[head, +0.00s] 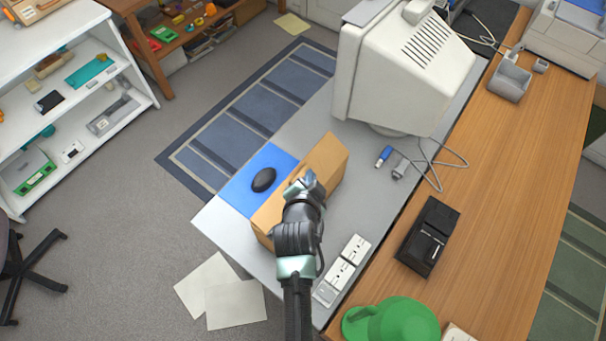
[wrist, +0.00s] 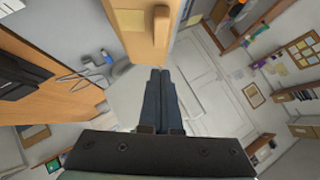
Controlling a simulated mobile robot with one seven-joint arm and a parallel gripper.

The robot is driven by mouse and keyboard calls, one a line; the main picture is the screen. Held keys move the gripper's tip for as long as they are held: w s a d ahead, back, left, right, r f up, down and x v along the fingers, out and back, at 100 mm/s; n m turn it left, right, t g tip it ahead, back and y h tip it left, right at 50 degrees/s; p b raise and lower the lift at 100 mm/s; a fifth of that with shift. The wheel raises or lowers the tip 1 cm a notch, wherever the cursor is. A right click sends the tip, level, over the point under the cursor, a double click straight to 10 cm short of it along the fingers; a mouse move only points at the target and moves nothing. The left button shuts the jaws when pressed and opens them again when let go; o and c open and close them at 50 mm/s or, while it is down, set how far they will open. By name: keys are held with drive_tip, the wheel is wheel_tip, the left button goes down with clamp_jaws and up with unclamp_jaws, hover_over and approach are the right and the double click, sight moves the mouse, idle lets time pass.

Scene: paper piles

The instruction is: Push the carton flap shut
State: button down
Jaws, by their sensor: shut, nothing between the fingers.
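The brown carton (head: 325,162) stands on the grey desk, partly covered by my arm. My gripper (head: 304,181) is at the middle of the carton in the head view, with its fingers together and empty. In the wrist view the fingertips (wrist: 160,72) point toward a tan panel (wrist: 133,40), seemingly part of the carton, with a paler patch and a rounded raised piece on it. Whether the fingertips touch the carton is unclear. The flap's angle cannot be told, since my gripper and arm hide part of the carton.
A black mouse (head: 264,179) on a blue mat (head: 240,192) lies left of the carton. A monitor (head: 400,70) stands behind it. White socket blocks (head: 341,272) lie at the front right, and a cable with a blue plug (head: 384,156) lies to the right.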

sight(293, 173)
drive_tip(key=shift+w+a+f, duration=0.25)
drive_tip(key=shift+w+f, duration=0.2)
drive_tip(key=shift+f, duration=0.2)
drive_tip(key=shift+w+a+f, duration=0.2)
drive_tip(key=shift+w+f, duration=0.2)
drive_tip(key=shift+f, duration=0.2)
drive_tip(key=shift+w+a+f, duration=0.15)
drive_tip(key=shift+a+f, duration=0.05)
drive_tip(key=shift+f, duration=0.2)
drive_tip(key=shift+w+a+f, duration=0.15)
drive_tip(key=shift+a+f, duration=0.05)
drive_tip(key=shift+f, duration=0.2)
drive_tip(key=shift+a, duration=0.1)
drive_tip(key=shift+w+a+f+n+g+h+b, duration=0.3)
drive_tip(key=shift+w+a+n+g+h+b, duration=0.15)
drive_tip(key=shift+b, duration=0.45)
drive_tip(key=w+a+f+n+g+h+b, duration=0.1)
drive_tip(key=b, duration=0.3)
drive_tip(key=shift+a+f+g+h, duration=0.25)
drive_tip(key=shift+f, duration=0.05)
drive_tip(key=shift+w+a+f+b, duration=0.2)
drive_tip(key=shift+a+f+b, duration=0.1)
drive_tip(key=shift+b, duration=0.5)
